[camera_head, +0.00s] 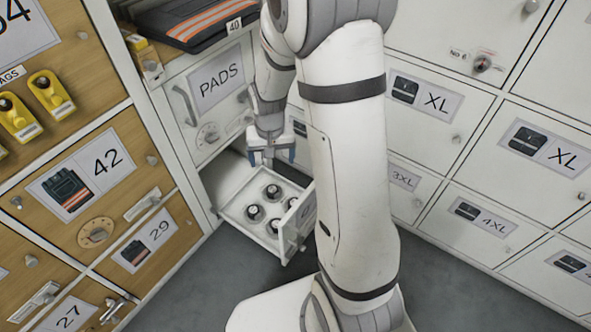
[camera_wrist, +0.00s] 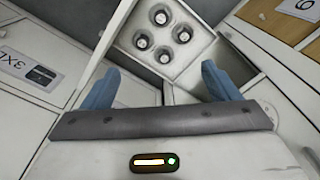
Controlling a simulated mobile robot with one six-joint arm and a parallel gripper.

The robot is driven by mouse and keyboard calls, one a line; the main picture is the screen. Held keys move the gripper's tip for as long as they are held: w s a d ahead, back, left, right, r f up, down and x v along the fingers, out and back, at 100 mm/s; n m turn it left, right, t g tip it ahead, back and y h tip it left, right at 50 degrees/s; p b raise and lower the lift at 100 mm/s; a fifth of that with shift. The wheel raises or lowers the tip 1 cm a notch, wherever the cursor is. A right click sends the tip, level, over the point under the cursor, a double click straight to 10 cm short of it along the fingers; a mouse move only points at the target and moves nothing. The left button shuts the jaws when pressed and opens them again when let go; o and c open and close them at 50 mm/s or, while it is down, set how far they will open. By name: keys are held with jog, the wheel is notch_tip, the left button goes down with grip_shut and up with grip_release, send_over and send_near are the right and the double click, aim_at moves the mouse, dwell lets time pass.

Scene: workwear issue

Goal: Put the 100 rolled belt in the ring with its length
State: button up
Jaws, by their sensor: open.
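An open white drawer (camera_head: 236,213) stands out at floor level below the PADS door. Its white insert holds several dark round items with pale tops, such as the near one (camera_head: 254,213); one also shows in the wrist view (camera_wrist: 163,57). I cannot tell whether these are rolled belts or rings, and no length is readable on them. My gripper (camera_head: 272,157) is above the back of the drawer, fingers apart and pointing down. In the wrist view its blue fingers (camera_wrist: 160,74) are open with nothing between them. No belt marked 100 can be made out.
The PADS door (camera_head: 217,84) is shut above the drawer. Wooden lockers (camera_head: 101,165) stand at left, white size-labelled lockers (camera_head: 429,97) at right. A folded dark garment with orange stripes (camera_head: 203,20) lies on top. My arm hides part of the drawer front. Grey floor (camera_head: 195,280) is clear.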

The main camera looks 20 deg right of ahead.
jog(key=s+r+n, duration=0.2)
jog(key=s+r, duration=1.2)
jog(key=s, duration=0.3)
jog(key=shift+s+r+n+t, duration=0.15)
jog(key=shift+r+n+t, duration=0.05)
jog(key=shift+n+t, duration=0.1)
